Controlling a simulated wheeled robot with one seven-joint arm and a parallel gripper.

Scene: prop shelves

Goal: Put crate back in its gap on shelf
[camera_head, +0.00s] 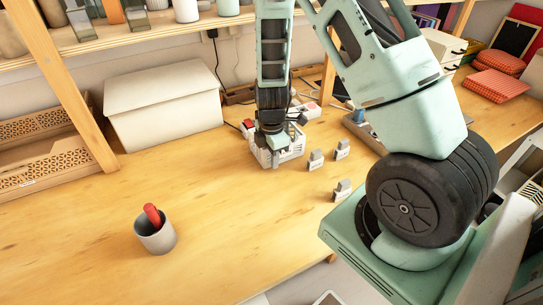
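A small white crate with slotted sides (287,153) stands on the wooden surface near the middle of the view. My gripper (270,143) points down at the crate's left part, and its fingers overlap the crate. The view is too small to tell whether the fingers are closed on it. The upper wooden shelf (150,46) runs along the top left and holds several cups and glass items. Parts of that shelf are hidden behind my arm.
Several small grey items (315,160) stand right of the crate. A grey mug (155,236) with a red object in it stands at front left. A large white box (162,107) and brown perforated trays (45,165) are at left. Red checked items (497,84) lie at far right.

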